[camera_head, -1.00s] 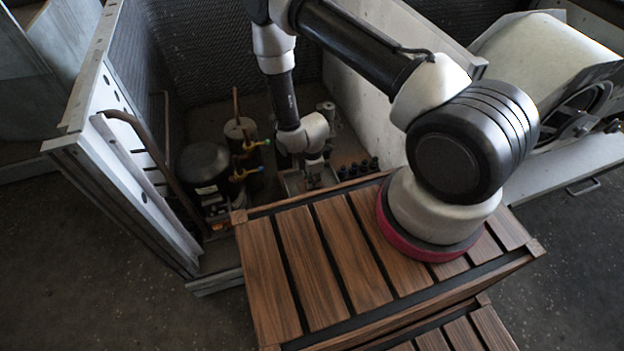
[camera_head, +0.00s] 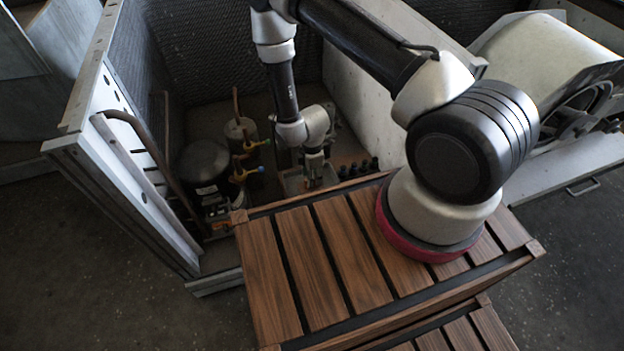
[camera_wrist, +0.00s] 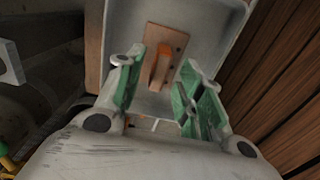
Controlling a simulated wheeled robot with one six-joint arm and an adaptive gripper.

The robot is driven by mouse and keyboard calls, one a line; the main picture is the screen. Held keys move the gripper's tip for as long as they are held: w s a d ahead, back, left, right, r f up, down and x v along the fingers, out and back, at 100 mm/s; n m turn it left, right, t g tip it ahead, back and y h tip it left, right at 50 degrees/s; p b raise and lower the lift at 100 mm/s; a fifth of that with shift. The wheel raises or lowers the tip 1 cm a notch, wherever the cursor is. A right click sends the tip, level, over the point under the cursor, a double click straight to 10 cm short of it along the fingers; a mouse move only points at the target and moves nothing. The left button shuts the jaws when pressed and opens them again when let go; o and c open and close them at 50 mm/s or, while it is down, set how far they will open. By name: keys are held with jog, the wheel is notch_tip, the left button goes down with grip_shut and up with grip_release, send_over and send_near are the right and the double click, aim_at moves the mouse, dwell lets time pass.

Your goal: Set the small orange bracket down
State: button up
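The small orange bracket (camera_wrist: 160,68) shows in the wrist view as a flat brownish-orange plate with small holes and a brighter raised tab. It appears to rest inside a pale grey tray (camera_wrist: 208,18). My gripper (camera_wrist: 163,75) has two green-padded fingers, spread apart, one on each side of the raised tab in the picture. Gaps show between the tab and both pads, so the gripper is open and holds nothing. In the head view my gripper (camera_head: 314,168) points down into the tray (camera_head: 293,184) behind the wooden crate, and the bracket cannot be made out there.
A slatted wooden crate (camera_head: 310,265) stands in front of the tray. Left of the tray are a black compressor (camera_head: 203,163) and pipes with yellow valves (camera_head: 247,172). A row of dark fittings (camera_head: 357,170) lies to its right. Metal housing walls (camera_head: 120,140) surround the area.

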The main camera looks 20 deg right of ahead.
notch_tip(320, 180, up, 9)
jog(key=shift+r, duration=0.2)
jog(key=w+d+r+m+t, duration=0.1)
jog(key=d+r+m, duration=0.25)
jog(key=r, duration=1.15)
jog(key=w+d+r+m+t, duration=0.1)
jog(key=d+r+m, duration=0.3)
jog(key=r, duration=1.1)
jog(key=s+d+r+m+t, duration=0.1)
jog(key=s+d+r+m, duration=0.1)
jog(key=s+r, duration=0.3)
jog(key=s+d+r+m, duration=0.2)
jog(key=r+m, duration=0.1)
jog(key=r, duration=0.4)
jog(key=s+d+r+m, duration=0.1)
jog(key=s+r+m, duration=0.1)
jog(key=s+r, duration=0.2)
jog(key=s+d+r+m+t, duration=0.1)
jog(key=s+d+r+m, duration=0.1)
jog(key=s, duration=0.8)
jog(key=shift+s+d+r+m, duration=0.25)
jog(key=shift+r+m, duration=0.5)
jog(key=shift+r, duration=0.2)
